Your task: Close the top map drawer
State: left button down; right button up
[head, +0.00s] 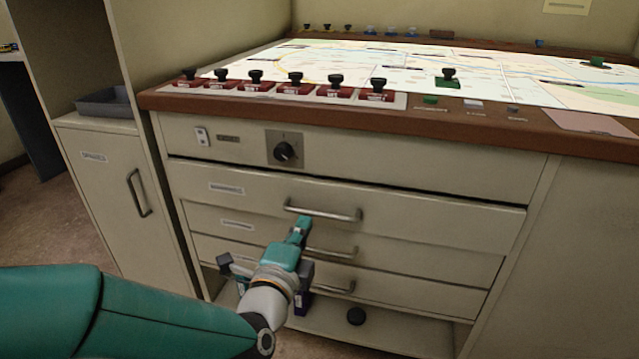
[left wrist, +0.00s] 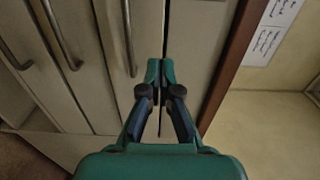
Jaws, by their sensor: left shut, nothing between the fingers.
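The top map drawer (head: 420,213) is the uppermost wide cream drawer in the head view, with a label and a metal bar handle (head: 325,213). Its front stands slightly forward of the panel above, with a dark gap along its top edge. My left gripper (head: 304,223) is shut and empty, its tip just below the handle's left part in the head view. In the left wrist view the cabinet appears sideways; the shut fingertips (left wrist: 160,68) are beside the handle (left wrist: 128,38). I cannot tell whether they touch the front. My right gripper is out of view.
Two lower drawers (head: 420,267) with bar handles sit below, above an open shelf (head: 400,335). Above are a panel with a dark knob (head: 284,151) and the overhanging brown desk edge (head: 450,133). A side cabinet (head: 105,175) stands left.

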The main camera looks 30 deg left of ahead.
aim_at(324, 185)
pick_arm(q)
jog(key=x, duration=1)
jog(key=shift+f, duration=0.1)
jog(key=shift+w+a+b, duration=0.25)
jog(key=shift+w+b, duration=0.1)
jog(key=shift+w, duration=0.4)
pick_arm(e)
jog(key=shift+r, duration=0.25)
pick_arm(q)
jog(key=shift+p+x, duration=0.4)
jog(key=shift+x, duration=0.85)
jog(key=shift+r, duration=0.3)
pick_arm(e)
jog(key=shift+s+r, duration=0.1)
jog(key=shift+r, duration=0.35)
pick_arm(q)
jog(key=shift+d, duration=0.1)
